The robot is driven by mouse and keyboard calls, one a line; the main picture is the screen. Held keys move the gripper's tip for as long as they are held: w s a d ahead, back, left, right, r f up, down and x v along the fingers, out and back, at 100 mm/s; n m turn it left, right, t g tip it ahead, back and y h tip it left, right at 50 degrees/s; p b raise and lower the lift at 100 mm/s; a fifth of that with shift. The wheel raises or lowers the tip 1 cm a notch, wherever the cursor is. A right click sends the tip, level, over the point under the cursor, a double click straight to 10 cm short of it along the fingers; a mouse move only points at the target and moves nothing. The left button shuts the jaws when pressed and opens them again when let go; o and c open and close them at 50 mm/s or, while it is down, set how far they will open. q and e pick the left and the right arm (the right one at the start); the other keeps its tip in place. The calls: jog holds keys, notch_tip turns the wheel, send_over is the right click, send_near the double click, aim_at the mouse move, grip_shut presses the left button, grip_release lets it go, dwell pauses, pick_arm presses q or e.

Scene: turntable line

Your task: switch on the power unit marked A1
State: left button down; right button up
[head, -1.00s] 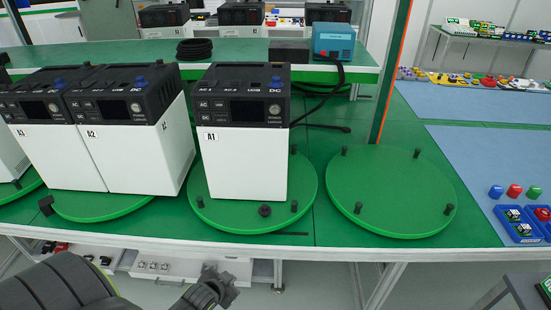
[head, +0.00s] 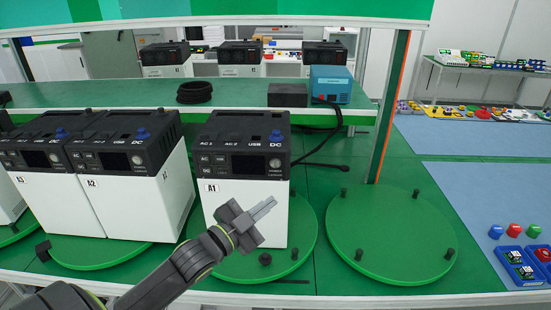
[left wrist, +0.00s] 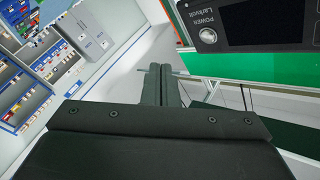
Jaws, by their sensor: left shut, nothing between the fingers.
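The power unit marked A1 (head: 215,205) is a white box with a black top and black front panel, upright on a green turntable (head: 303,240). A screen and a round power button (head: 275,160) show on its panel. My left gripper (head: 262,208) is shut and empty, in front of the unit's lower white face, pointing up and right. Whether it touches the unit cannot be told. In the left wrist view the shut fingers (left wrist: 160,83) point away. Part of a dark panel with a round button labelled POWER (left wrist: 208,36) shows at upper right. My right gripper is not in view.
Units A2 (head: 125,205) and A3 (head: 50,200) stand close together on the left. An empty turntable (head: 390,240) with black pegs is on the right. A blue box (head: 331,85) and a black cable coil (head: 194,92) sit on the shelf behind.

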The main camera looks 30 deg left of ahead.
aim_at(275, 164)
pick_arm(q)
jog(key=r, duration=0.1)
jog(key=d+r+m+h, duration=0.1)
jog(key=r, duration=0.1)
jog(key=shift+s, duration=0.2)
jog(key=w+a+b, duration=0.3)
jog(key=w+a, duration=0.1)
jog(key=w, duration=0.3)
jog(key=shift+w+a+b, duration=0.3)
jog(key=shift+a, duration=0.05)
jog(key=shift+f, duration=0.1)
dwell(1.8)
jog(key=shift+w+a+b, duration=0.2)
jog(key=shift+w+b, duration=0.15)
